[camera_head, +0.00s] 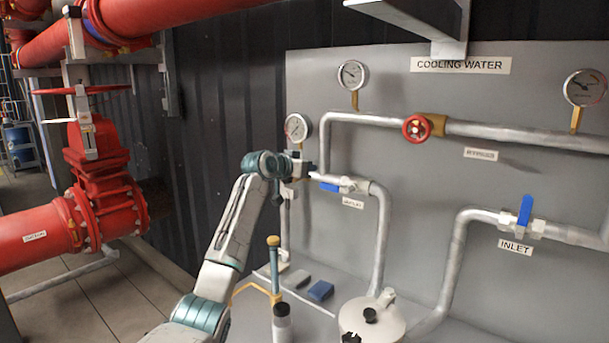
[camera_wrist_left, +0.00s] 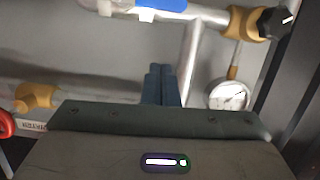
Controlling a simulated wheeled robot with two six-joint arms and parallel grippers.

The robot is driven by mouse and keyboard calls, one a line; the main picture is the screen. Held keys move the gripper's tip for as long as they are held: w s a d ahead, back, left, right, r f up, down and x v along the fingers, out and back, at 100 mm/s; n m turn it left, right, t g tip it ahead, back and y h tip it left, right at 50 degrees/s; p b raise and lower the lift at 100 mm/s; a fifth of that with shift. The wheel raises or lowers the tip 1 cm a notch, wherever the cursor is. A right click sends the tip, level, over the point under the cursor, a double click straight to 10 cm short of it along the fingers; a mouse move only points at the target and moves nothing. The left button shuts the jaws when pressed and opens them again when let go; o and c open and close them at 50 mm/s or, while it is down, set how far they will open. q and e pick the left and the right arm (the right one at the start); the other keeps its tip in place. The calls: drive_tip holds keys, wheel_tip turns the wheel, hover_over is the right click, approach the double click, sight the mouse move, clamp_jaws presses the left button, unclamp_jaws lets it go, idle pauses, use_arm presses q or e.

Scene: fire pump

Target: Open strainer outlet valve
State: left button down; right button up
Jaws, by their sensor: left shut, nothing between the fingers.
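The outlet valve (camera_head: 352,185) sits on a short horizontal pipe run left of centre on the grey panel, above a small label too blurred to read surely. Its blue handle (camera_head: 329,187) points left, roughly along the pipe. The handle also shows at the top edge of the left wrist view (camera_wrist_left: 160,5), partly cut off. My left gripper (camera_head: 311,175) is just left of and slightly above the handle in the head view. Its fingers (camera_wrist_left: 162,85) are together with nothing between them. My right gripper is not in view.
A second valve with an upright blue handle (camera_head: 525,210) is at the right, labelled INLET. A red handwheel (camera_head: 416,129) and several gauges (camera_head: 352,75) are above. A strainer lid (camera_head: 371,322) stands below. Large red pipes (camera_head: 35,232) are at the left.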

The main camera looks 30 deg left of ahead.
use_arm(q)
drive_tip(key=shift+v, duration=0.9)
drive_tip(key=shift+a, duration=0.1)
